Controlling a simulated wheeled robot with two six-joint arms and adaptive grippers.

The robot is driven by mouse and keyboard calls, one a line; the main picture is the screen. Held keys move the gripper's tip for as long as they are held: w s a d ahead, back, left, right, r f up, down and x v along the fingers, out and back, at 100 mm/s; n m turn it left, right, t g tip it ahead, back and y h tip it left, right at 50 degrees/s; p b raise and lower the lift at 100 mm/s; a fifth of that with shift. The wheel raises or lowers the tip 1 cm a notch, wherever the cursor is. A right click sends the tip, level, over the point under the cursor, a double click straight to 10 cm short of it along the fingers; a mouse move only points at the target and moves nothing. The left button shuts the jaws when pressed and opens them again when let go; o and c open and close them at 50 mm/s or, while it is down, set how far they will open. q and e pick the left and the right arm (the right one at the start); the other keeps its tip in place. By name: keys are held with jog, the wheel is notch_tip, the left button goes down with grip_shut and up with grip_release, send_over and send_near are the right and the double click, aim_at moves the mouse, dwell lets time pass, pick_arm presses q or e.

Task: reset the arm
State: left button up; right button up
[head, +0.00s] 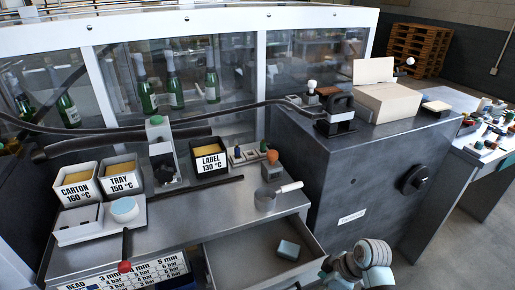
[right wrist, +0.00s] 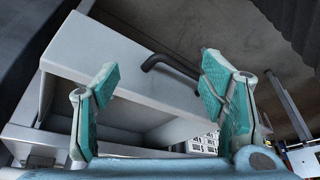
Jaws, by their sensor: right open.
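My right gripper (right wrist: 158,70) is open in the right wrist view, its two teal-padded fingers wide apart with nothing between them. Behind the fingers are a pale drawer or cabinet front and a dark bent handle (right wrist: 172,64); I cannot tell how far they are from the fingertips. In the head view a part of my right arm (head: 362,258) shows at the bottom, just right of the open drawer. The right fingers are not clearly visible there. My left arm and gripper are not in view.
An open drawer (head: 237,259) holds a small blue-grey block (head: 288,250). A dark cabinet (head: 360,185) stands right. Green bottles (head: 147,96) stand behind glass.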

jog(key=s+d+f+m+h, duration=0.1)
jog(key=s+d+f+m, duration=0.1)
jog(key=s+f, duration=0.35)
jog(key=s+d+f+m+h, duration=0.1)
jog(key=s+d+f+m, duration=0.15)
jog(key=f, duration=0.55)
jog(key=s+d+f+m+h, duration=0.1)
jog(key=s+f+m, duration=0.15)
jog(key=f, duration=0.35)
jog(key=s+d+f+m, duration=0.1)
jog(key=s+f, duration=0.3)
jog(key=s, duration=0.4)
jog(key=s+d+f+m+h, duration=0.1)
jog(key=s+d+f+m, duration=0.1)
jog(key=s, duration=0.7)
jog(key=s+d+f+m, duration=0.1)
jog(key=s+f, duration=0.4)
jog(key=s, duration=0.4)
jog(key=shift+s+d+f+g+h, duration=0.15)
jog(key=shift+d+f+g+h, duration=0.15)
jog(key=shift+f+g+h, duration=0.1)
